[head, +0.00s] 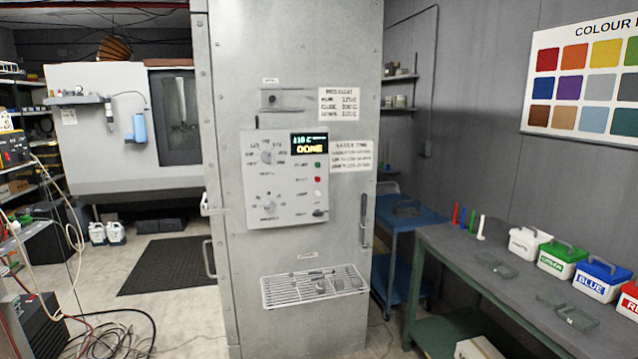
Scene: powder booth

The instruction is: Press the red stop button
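A small red button (318,180) sits on the right side of the pale control panel (286,209), on the front of a tall grey metal cabinet (230,100). Its small label is too blurred to read surely. A green button (318,164) is just above it and a white button (317,193) just below. A lit display (310,144) above the buttons reads "DONE" under a temperature that looks like 110 C. Two dials, the upper dial (267,155) and the lower dial (269,206), are left of the buttons. Neither gripper is in view.
A wire rack (275,294) with small grey pieces juts from the cabinet below the panel. A vertical handle (363,220) is right of the panel. A green workbench (450,240) with labelled tubs and a blue cart (405,219) stand at right. Cables (110,335) lie on the left floor.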

